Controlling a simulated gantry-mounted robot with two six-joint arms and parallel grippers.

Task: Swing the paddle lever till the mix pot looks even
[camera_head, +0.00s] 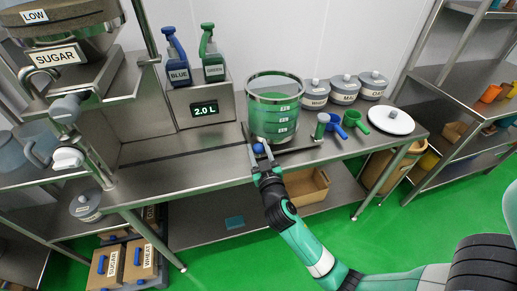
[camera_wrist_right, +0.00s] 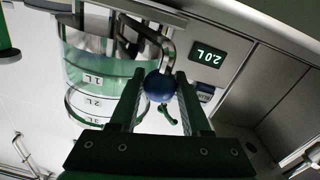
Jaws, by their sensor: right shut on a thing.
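The mix pot (camera_head: 273,112) is a clear vessel with a metal rim and white level labels, standing on the steel bench. It looks green through its wall; whether its contents are even I cannot tell. In the right wrist view the pot (camera_wrist_right: 95,72) shows at the upper left. The paddle lever ends in a blue ball knob (camera_wrist_right: 159,87) on a bent metal rod (camera_wrist_right: 167,50). My right gripper (camera_head: 257,152) is at the pot's front left, shut on the blue knob; in the wrist view its fingers (camera_wrist_right: 160,90) stand on both sides of it. My left gripper is not in view.
The bench front left of the pot is clear.

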